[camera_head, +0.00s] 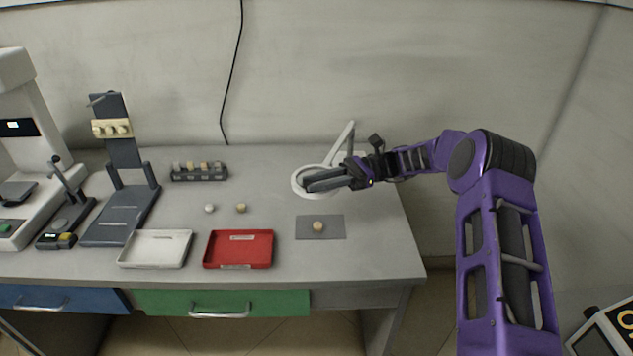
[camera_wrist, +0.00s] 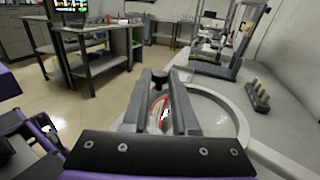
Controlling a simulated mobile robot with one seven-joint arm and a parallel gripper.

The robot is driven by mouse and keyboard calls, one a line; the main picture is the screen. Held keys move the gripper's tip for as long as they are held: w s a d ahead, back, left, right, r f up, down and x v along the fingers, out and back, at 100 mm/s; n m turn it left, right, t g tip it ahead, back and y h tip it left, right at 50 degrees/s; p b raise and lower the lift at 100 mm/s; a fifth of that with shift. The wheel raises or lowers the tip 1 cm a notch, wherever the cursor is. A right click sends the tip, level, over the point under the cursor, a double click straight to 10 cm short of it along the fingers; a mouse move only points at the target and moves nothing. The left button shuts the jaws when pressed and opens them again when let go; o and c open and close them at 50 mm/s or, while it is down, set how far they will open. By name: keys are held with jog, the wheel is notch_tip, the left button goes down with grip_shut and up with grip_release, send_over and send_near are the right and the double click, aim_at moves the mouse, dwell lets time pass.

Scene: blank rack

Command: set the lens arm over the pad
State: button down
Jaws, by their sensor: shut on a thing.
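The lens arm is a white ring on a white angled post (camera_head: 345,138) at the back right of the bench. Its ring (camera_head: 296,188) sits behind the pad, not above it. The ring fills the middle of the wrist view (camera_wrist: 240,122). My gripper (camera_head: 310,184) reaches in from the right across the ring. In the wrist view its fingers (camera_wrist: 160,82) are closed at a dark knob on the lens arm's near rim. The fingers hide part of the ring.
A red tray (camera_head: 238,265) and a white tray (camera_head: 155,263) lie left of the pad. Two small round pieces (camera_head: 241,208) and a dark rack (camera_head: 199,178) are behind them. Grey stand (camera_head: 122,212) and other equipment fill the left. The bench's right front is clear.

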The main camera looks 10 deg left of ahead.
jog(key=c, duration=0.7)
grip_release()
jog(key=shift+w+d, duration=0.1)
jog(key=v, duration=1.1)
jog(key=shift+w+d, duration=0.15)
jog(key=shift+d, duration=0.2)
jog(key=shift+r, duration=0.1)
